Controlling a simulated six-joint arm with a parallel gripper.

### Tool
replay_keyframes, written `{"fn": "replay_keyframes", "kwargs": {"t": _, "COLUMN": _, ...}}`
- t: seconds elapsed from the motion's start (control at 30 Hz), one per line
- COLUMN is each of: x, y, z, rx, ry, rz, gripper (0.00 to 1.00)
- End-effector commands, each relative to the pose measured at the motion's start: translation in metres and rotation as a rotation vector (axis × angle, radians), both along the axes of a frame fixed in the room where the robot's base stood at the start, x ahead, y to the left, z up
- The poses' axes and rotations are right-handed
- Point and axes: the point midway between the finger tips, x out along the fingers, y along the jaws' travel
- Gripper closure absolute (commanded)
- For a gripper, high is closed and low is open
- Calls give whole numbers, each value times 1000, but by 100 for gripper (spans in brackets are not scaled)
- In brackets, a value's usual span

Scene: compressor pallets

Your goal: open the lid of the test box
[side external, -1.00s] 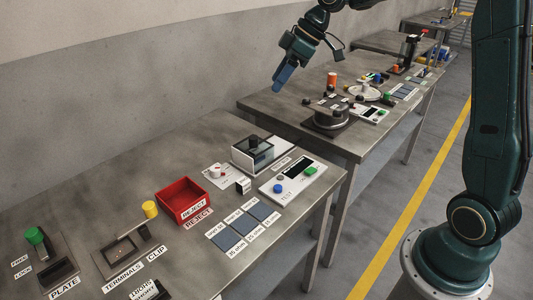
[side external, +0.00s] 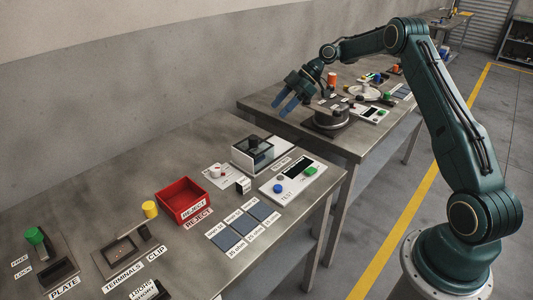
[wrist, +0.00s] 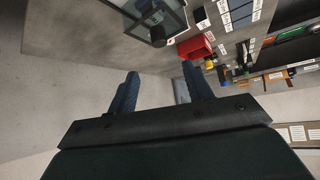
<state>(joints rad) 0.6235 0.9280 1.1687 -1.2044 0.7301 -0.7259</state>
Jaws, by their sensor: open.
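The test box (side external: 244,163) is a small white-framed case with clear walls at the back right of the near table. Its dark see-through lid looks shut, with a black knob (side external: 255,142) on it. The box also shows at the top of the wrist view (wrist: 138,14), with its knob (wrist: 158,37) facing me. My gripper (side external: 281,106) is open and empty, in the air above and behind the box, clear of it. In the wrist view its two blue fingers (wrist: 160,72) are apart, with nothing between them.
A white TEST panel (side external: 293,178) with blue and green buttons stands right of the box. A red reject bin (side external: 183,220) stands to the left. The far table holds a dark round compressor unit (side external: 330,118) near my gripper. The table behind the box is bare.

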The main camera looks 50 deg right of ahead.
Motion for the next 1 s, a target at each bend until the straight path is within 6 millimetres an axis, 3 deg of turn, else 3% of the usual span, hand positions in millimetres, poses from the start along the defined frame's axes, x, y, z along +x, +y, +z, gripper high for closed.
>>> {"fn": "replay_keyframes", "kwargs": {"t": 0.47, "x": 3, "y": 4, "z": -9, "rx": 6, "ry": -4, "rz": 7, "gripper": 50}}
{"fn": "replay_keyframes", "kwargs": {"t": 1.0, "x": 25, "y": 49, "z": -59, "rx": 4, "ry": -3, "rz": 6, "gripper": 50}}
